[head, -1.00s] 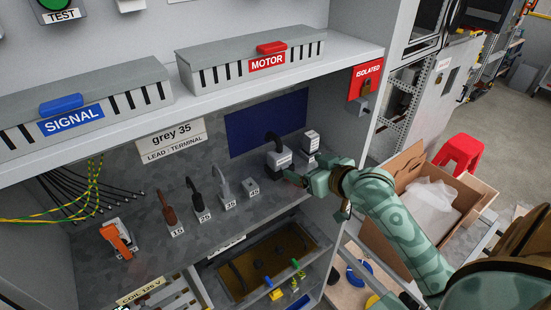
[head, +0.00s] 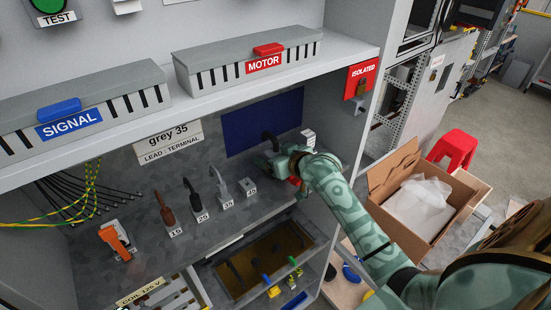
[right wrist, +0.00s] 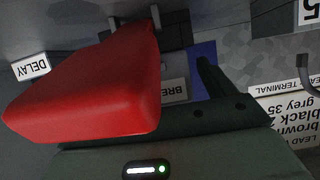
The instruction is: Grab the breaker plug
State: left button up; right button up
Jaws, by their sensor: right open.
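The breaker plug shows in the head view mainly as its black curved cable (head: 269,138), in front of the blue panel at the back of the shelf. Its grey body is mostly hidden behind my right gripper (head: 285,168). That gripper is open and close up against the plug; I cannot tell whether it touches. In the right wrist view a red finger (right wrist: 95,85) fills much of the picture. Beside it are a label starting "BRE" (right wrist: 174,92), partly covered, and a dark cable-like piece (right wrist: 208,76). My left gripper is not in view.
A grey block (head: 309,136) stands just right of the plug; a "DELAY" label (right wrist: 32,67) shows in the wrist view. Several numbered terminals with leads, including the brown one (head: 168,216), stand to the left. The shelf with the MOTOR box (head: 250,55) overhangs the space.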

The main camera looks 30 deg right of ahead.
jog(key=shift+s, duration=0.1)
jog(key=c, duration=1)
jog(key=shift+c, duration=1.4)
jog(key=shift+r, duration=0.1)
